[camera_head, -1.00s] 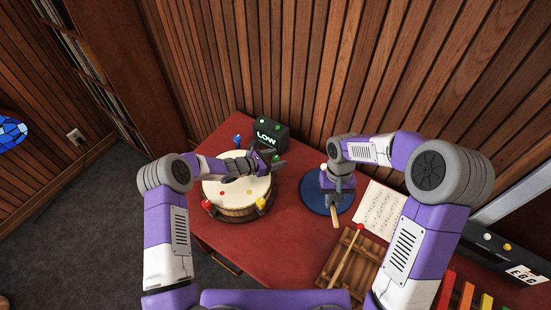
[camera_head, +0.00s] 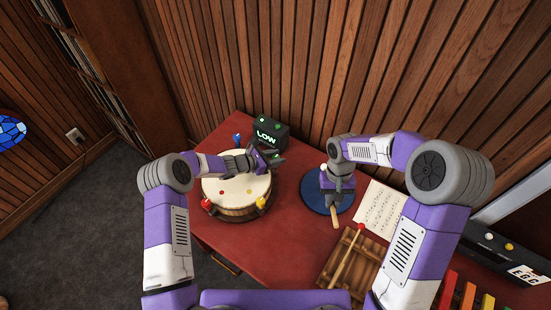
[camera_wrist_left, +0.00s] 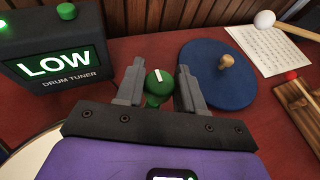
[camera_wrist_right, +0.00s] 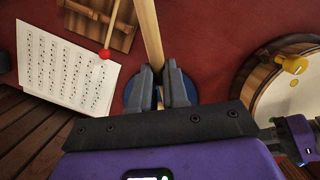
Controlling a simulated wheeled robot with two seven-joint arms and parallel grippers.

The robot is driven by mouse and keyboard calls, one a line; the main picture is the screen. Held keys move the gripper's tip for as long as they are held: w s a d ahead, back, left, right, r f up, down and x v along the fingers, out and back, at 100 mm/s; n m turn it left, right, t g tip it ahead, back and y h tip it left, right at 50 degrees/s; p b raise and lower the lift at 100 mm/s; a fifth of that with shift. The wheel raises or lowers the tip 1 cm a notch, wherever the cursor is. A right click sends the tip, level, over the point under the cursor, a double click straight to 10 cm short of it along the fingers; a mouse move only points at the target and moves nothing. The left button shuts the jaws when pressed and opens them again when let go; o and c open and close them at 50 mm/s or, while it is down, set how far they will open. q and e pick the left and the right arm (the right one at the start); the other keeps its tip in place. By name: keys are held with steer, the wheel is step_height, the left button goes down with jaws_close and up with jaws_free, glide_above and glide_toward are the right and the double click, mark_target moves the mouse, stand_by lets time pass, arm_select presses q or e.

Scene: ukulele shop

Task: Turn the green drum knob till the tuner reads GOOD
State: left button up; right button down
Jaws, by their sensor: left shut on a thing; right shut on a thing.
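The drum (camera_head: 236,213) stands at the left of the red table. Its green knob (camera_wrist_left: 155,82) shows in the left wrist view with a white mark on top. My left gripper (camera_head: 275,158) is at the drum's rim, its fingers on either side of the green knob (camera_wrist_left: 158,96) and shut on it. The knob is hidden in the head view. The black drum tuner (camera_head: 270,135) behind the drum reads LOW in green; it also shows in the left wrist view (camera_wrist_left: 55,85). My right gripper (camera_head: 337,192) is shut on a wooden stick (camera_wrist_right: 150,40) above the blue round mat (camera_head: 312,202).
Other drum knobs are blue (camera_head: 237,139), red (camera_head: 207,204) and yellow (camera_head: 261,203). A music sheet (camera_head: 379,211) and a wooden tray (camera_head: 335,262) with a red-tipped mallet lie to the right. A wood-slat wall rises behind the table.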

arm_select(q)
steer(key=shift+f+m+g+h+b, duration=0.15)
steer(key=shift+m+g+h+b, duration=0.3)
steer(key=shift+m+g+b, duration=1)
steer(key=shift+f+m+g+h+b, duration=0.1)
steer(key=shift+m+g+h+b, duration=0.55)
steer(key=shift+b, duration=1.25)
steer(key=shift+r+m+g+b, duration=0.2)
steer(key=shift+m+g+b, duration=0.4)
steer(key=shift+g+b, duration=0.3)
steer(key=o, duration=1)
steer(key=shift+c, duration=0.2)
steer(key=v, duration=1.2)
steer(key=shift+r+p, duration=0.1)
steer(key=shift+p, duration=0.2)
